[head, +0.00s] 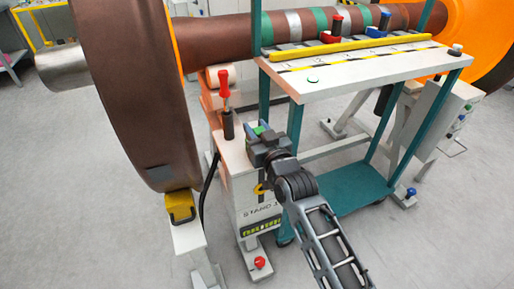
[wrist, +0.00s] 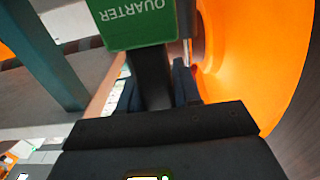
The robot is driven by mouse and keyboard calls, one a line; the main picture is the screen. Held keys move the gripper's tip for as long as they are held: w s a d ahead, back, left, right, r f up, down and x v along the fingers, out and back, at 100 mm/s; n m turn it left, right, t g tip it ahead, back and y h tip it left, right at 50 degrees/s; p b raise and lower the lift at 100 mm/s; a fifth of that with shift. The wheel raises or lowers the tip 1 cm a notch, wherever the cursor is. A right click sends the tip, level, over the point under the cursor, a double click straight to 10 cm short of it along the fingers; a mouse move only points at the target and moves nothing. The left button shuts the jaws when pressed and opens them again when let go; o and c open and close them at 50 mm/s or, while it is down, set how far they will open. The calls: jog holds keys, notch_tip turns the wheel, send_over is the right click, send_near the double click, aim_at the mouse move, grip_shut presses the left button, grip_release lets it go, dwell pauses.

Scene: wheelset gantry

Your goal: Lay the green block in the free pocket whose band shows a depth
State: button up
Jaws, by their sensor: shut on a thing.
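My gripper (head: 262,137) is shut on the green block (head: 259,130), above the white top of the stand at the middle of the head view. Only a small part of the block shows there, between the dark jaws. In the wrist view the green block (wrist: 140,28) shows a face with the word QUARTER, upside down. The gripper's dark fingers (wrist: 157,85) are below it. A white shelf (head: 310,83) on a teal frame stands to the right, with a yellow rail and dark marks along it. I cannot make out pockets or read any band there.
A brown axle (head: 222,33) with green and silver bands runs behind the shelf. Red (head: 331,36) and blue (head: 377,31) handled pieces stand behind the yellow rail. A large brown wheel (head: 130,90) is left. A red-handled tool (head: 225,92) stands upright near my gripper.

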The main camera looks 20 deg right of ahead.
grip_shut()
jog(key=shift+r, duration=0.1)
jog(key=shift+r, duration=0.4)
notch_tip(320, 180, up, 4)
jog(key=shift+f, duration=0.15)
jog(key=s+d+r+b, duration=0.1)
jog(key=s+d+r, duration=0.5)
jog(key=d, duration=0.4)
jog(key=shift+s+r+b, duration=0.15)
jog(key=shift+r+b, duration=0.05)
jog(key=shift+b, duration=0.1)
